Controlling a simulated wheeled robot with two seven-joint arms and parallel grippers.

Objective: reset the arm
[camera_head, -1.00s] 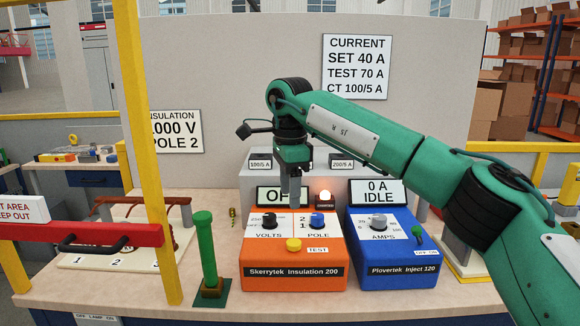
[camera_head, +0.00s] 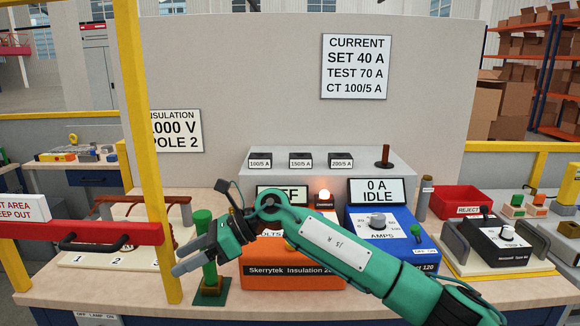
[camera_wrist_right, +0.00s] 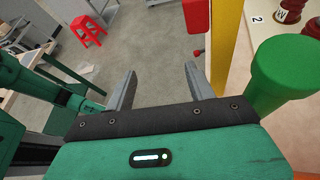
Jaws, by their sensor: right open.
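My right arm crosses the bench from the lower right in the head view. Its gripper (camera_head: 182,258) is over the front left of the bench, pointing left, beside the green post (camera_head: 207,262). In the right wrist view the two fingers of the right gripper (camera_wrist_right: 160,88) stand apart with nothing between them, over the floor. The green post (camera_wrist_right: 283,75) stands just right of the fingers there. The orange Skerrytek tester (camera_head: 290,270) is partly hidden behind my arm. My left gripper is not in view.
The blue Plovertek unit (camera_head: 395,222) is partly behind my arm. A yellow post (camera_head: 152,150) and a red barrier bar (camera_head: 80,234) stand at the left. A red reject bin (camera_head: 460,200) and a black meter (camera_head: 497,240) are at right. A red stool (camera_wrist_right: 88,30) stands on the floor.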

